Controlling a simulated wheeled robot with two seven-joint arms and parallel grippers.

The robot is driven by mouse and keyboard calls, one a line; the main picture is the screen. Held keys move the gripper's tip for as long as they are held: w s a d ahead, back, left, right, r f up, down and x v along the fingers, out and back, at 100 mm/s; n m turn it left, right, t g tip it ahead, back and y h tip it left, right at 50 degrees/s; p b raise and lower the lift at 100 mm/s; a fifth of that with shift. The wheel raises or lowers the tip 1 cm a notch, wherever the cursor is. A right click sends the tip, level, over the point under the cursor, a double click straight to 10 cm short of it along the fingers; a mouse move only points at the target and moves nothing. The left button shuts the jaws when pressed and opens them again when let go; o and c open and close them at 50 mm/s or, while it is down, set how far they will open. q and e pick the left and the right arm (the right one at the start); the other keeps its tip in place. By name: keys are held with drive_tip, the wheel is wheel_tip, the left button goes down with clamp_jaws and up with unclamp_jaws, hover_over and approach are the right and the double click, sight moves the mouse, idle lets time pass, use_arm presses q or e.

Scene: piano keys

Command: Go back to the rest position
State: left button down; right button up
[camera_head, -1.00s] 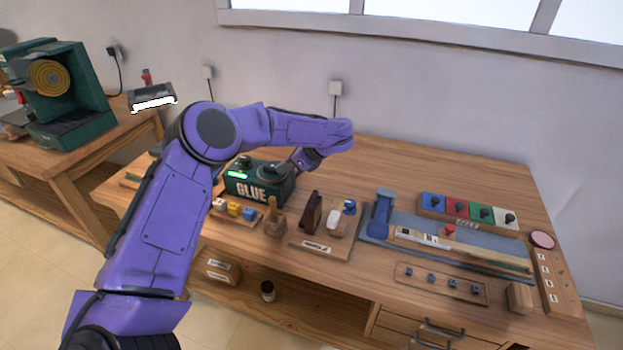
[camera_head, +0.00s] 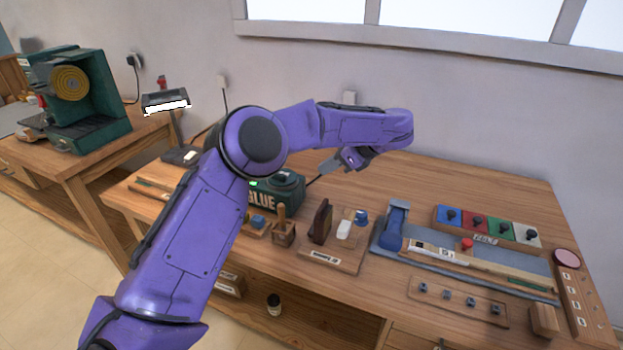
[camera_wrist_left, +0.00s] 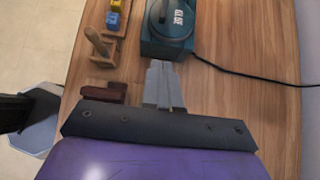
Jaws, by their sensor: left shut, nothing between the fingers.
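My left arm comes in from the left in the head view and reaches over the wooden workbench (camera_head: 470,175). Its gripper (camera_head: 325,168) hangs above the bench, just right of the green glue machine (camera_head: 285,190). In the left wrist view my left gripper (camera_wrist_left: 163,70) is shut with nothing between its fingers. Its tips appear close to the near edge of the glue machine (camera_wrist_left: 168,35); I cannot tell the height gap. My right gripper is in neither view.
Tool holders (camera_head: 284,230), a block board (camera_head: 333,253), a blue jig (camera_head: 392,228) and coloured switch plates (camera_head: 485,225) occupy the bench front and right. A lamp (camera_head: 165,101) and green machine (camera_head: 85,100) stand left. The bench's back strip is clear.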

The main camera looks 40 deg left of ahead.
use_arm(q)
drive_tip(key=shift+v, duration=1.1)
drive_tip(key=shift+r, duration=0.15)
